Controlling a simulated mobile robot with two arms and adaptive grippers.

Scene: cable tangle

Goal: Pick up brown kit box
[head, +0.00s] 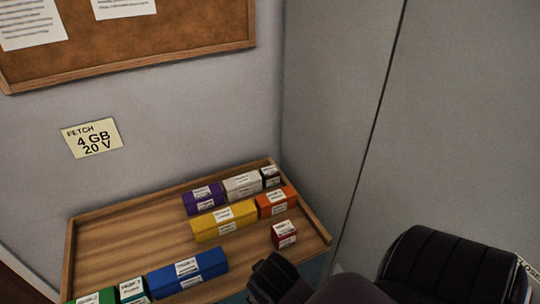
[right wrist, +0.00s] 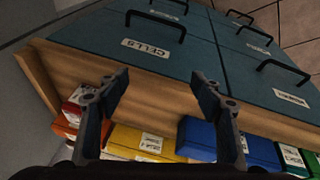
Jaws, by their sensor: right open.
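A small dark brown box (head: 270,176) with a white label sits at the back right of the wooden tray in the head view, right beside the white box (head: 243,185). I do not make it out in the right wrist view. My right gripper (head: 272,278) is at the tray's front edge, nearer than the brown box and apart from it. In the right wrist view the right gripper (right wrist: 160,88) has its two fingers spread with nothing between them. My left gripper is not in view.
The shallow wooden tray (head: 120,240) also holds purple (head: 204,199), orange (head: 276,202), yellow (head: 224,221), red (head: 284,234), blue (head: 188,272) and green boxes. Walls stand behind and right. Blue drawer fronts with black handles (right wrist: 156,24) lie below the tray edge.

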